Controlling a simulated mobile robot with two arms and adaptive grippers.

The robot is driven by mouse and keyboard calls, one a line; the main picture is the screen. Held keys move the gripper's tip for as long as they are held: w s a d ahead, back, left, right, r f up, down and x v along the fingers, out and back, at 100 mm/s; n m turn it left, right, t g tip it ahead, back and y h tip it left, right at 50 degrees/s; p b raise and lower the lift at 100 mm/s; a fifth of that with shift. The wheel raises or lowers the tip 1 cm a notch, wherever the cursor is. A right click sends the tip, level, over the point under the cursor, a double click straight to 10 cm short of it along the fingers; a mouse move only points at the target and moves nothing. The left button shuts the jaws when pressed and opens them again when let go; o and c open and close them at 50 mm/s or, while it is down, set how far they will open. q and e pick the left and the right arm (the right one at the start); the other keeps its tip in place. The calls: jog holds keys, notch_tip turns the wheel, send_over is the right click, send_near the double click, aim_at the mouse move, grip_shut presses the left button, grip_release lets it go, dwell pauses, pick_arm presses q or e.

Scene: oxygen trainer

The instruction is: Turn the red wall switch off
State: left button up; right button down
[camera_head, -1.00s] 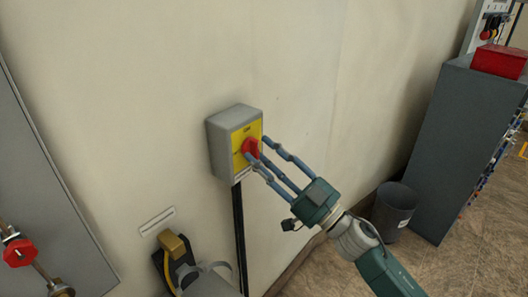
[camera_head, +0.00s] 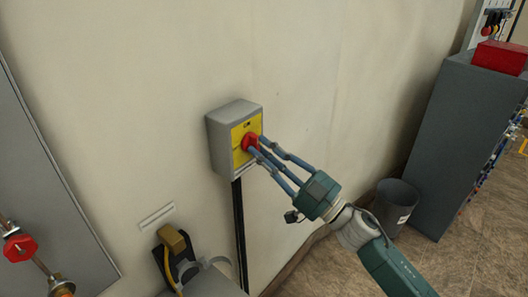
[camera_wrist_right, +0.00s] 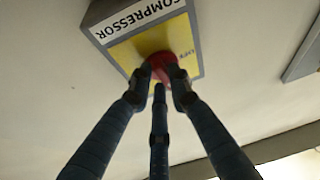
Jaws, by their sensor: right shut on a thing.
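The red wall switch (camera_head: 249,141) is a red knob on the yellow face of a grey box (camera_head: 222,150) fixed to the wall. In the right wrist view the red knob (camera_wrist_right: 163,66) sits in the middle of the yellow plate, with the word COMPRESSOR on the box's end. My right gripper (camera_head: 257,146) has its blue fingers closed around the knob, which they partly cover. In the right wrist view its fingertips (camera_wrist_right: 160,82) touch the knob from several sides. My left gripper is not in view.
A black conduit (camera_head: 240,235) runs down from the box. A yellow-and-black fitting (camera_head: 174,242) is below left, and a grey panel with a red valve handle (camera_head: 20,247) is at far left. A grey bin (camera_head: 394,207) and dark cabinet (camera_head: 445,150) stand at right.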

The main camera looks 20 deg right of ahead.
jog(key=shift+w+d+r+n+g+y+p, duration=0.1)
jog(key=shift+r+n+g+y+p, duration=0.2)
jog(key=shift+n+g, duration=2.1)
jog(key=shift+d+r+n+g+y+p, duration=0.1)
jog(key=shift+r+n+g+y+p, duration=0.2)
jog(key=shift+n, duration=4.1)
jog(key=shift+w+d+r+n+g+y+p, duration=0.1)
jog(key=shift+r+n+g+y+p, duration=0.25)
jog(key=shift+n+g, duration=2)
jog(key=shift+s+f+n+t, duration=0.1)
jog(key=shift+n+t, duration=0.85)
jog(key=shift+n, duration=0.3)
jog(key=c, duration=1.6)
grip_release()
jog(key=shift+a, duration=0.1)
